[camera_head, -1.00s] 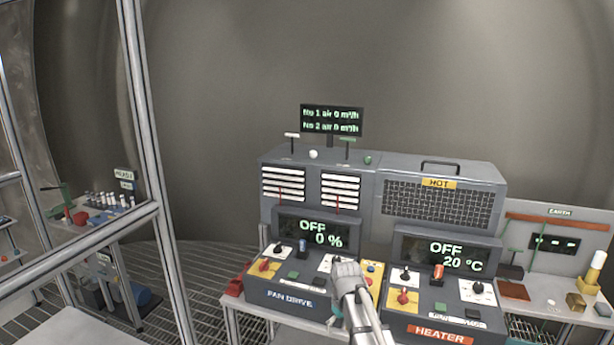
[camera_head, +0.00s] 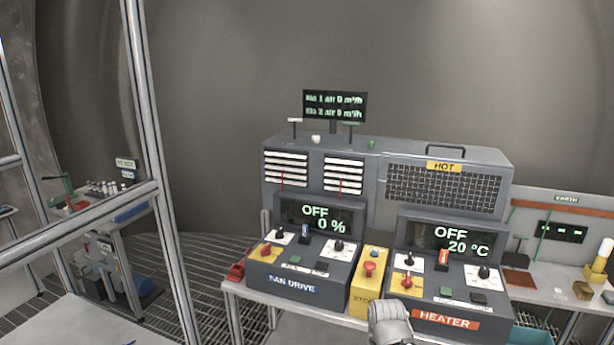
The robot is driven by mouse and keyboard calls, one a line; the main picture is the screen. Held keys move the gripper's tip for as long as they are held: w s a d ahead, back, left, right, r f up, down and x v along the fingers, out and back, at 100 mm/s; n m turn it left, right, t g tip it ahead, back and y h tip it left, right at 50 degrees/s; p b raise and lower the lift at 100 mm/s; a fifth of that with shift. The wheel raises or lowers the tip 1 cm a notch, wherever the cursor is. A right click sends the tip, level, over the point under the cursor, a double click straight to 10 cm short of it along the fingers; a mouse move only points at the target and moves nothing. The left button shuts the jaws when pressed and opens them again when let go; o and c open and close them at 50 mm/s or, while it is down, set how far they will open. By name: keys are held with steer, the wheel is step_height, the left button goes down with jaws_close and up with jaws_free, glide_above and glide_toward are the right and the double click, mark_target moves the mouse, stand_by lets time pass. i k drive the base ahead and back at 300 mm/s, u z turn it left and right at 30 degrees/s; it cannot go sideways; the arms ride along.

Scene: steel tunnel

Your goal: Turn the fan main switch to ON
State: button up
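The fan drive box (camera_head: 292,284) stands at the left of the bench, and its display (camera_head: 316,216) reads OFF and 0 %. Its sloped top carries a red rotary knob on a yellow plate (camera_head: 265,250), two black knobs on white plates, a blue lever (camera_head: 304,235) and small buttons. The labels by the controls are too small to read, so I cannot tell for certain which is the main switch. My gripper (camera_head: 388,318) is low in the picture, right of the fan drive box and in front of the heater box. It touches no knob that I can see; its fingers are not clear.
A yellow stop box (camera_head: 368,290) with a red button stands between the fan drive and the heater box (camera_head: 444,290), whose display reads OFF and 20 °C. A grey housing with a mesh guard (camera_head: 440,185) is behind. A metal frame post (camera_head: 150,150) rises at the left.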

mark_target(266, 251)
steer(key=k, duration=0.65)
steer(key=u, duration=0.5)
steer(key=i, duration=1.35)
steer(key=u, duration=0.05)
